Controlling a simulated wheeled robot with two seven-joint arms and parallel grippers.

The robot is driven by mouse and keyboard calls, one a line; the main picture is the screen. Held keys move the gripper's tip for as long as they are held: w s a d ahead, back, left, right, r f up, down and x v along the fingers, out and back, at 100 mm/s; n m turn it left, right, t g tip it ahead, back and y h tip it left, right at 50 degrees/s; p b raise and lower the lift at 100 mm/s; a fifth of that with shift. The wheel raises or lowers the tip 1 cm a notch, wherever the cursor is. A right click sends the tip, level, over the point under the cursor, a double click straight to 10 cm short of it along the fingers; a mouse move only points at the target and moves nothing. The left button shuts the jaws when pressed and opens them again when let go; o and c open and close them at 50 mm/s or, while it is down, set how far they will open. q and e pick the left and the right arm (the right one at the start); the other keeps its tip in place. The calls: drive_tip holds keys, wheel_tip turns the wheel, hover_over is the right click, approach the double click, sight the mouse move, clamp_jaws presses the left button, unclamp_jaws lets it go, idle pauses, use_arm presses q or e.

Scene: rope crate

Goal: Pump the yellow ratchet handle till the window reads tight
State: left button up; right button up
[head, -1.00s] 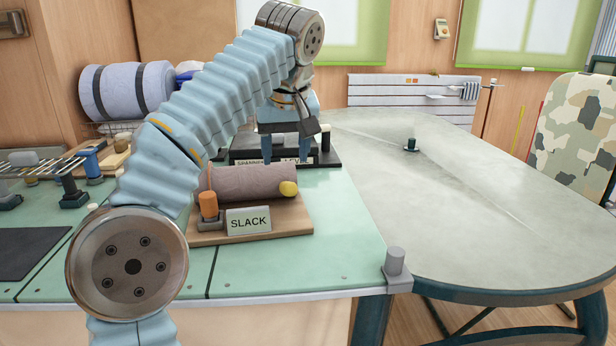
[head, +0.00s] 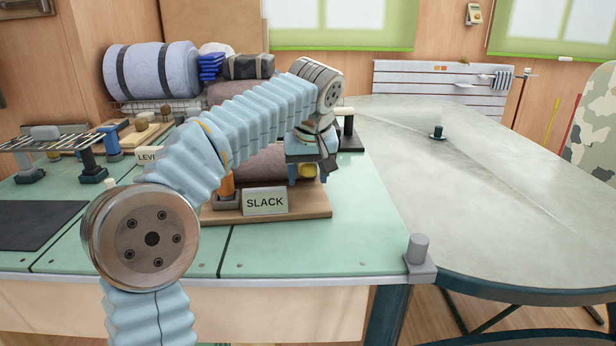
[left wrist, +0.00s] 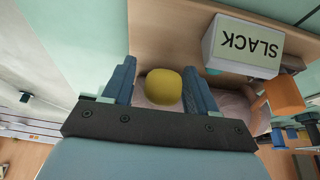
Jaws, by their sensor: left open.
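The yellow handle end (head: 309,171) is a rounded knob at the right end of a mauve roll (head: 262,164) on a wooden board (head: 300,207). The white window plate (head: 265,201) reads SLACK. My left gripper (head: 307,178) is open at the knob, partly covering it in the head view. In the left wrist view the yellow knob (left wrist: 163,87) sits between the two spread blue fingers (left wrist: 162,78), with gaps visible at its sides. An orange post (head: 226,184) stands at the board's left; it also shows in the left wrist view (left wrist: 284,95). My right gripper is out of view.
My left arm crosses over the green bench and hides part of the roll. A grey corner post (head: 418,250) stands at the bench's front right. The rounded grey table (head: 480,200) on the right is mostly clear. Bundled rolls (head: 150,72) lie behind.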

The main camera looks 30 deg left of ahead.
use_arm(q)
drive_tip(key=shift+f, duration=0.1)
clamp_jaws()
drive_tip(key=shift+f, duration=0.2)
drive_tip(key=f+t+y+b, duration=0.1)
drive_tip(key=b, duration=0.2)
drive_tip(key=t+y+b, duration=0.1)
drive_tip(key=b, duration=0.3)
drive_tip(key=f+t+b, duration=0.1)
drive_tip(key=b, duration=0.3)
drive_tip(key=shift+s+d+f+t+y, duration=0.3)
drive_tip(key=shift+s+f+t+y, duration=0.05)
drive_tip(key=shift+s+t+y, duration=0.05)
drive_tip(key=shift+r, duration=0.2)
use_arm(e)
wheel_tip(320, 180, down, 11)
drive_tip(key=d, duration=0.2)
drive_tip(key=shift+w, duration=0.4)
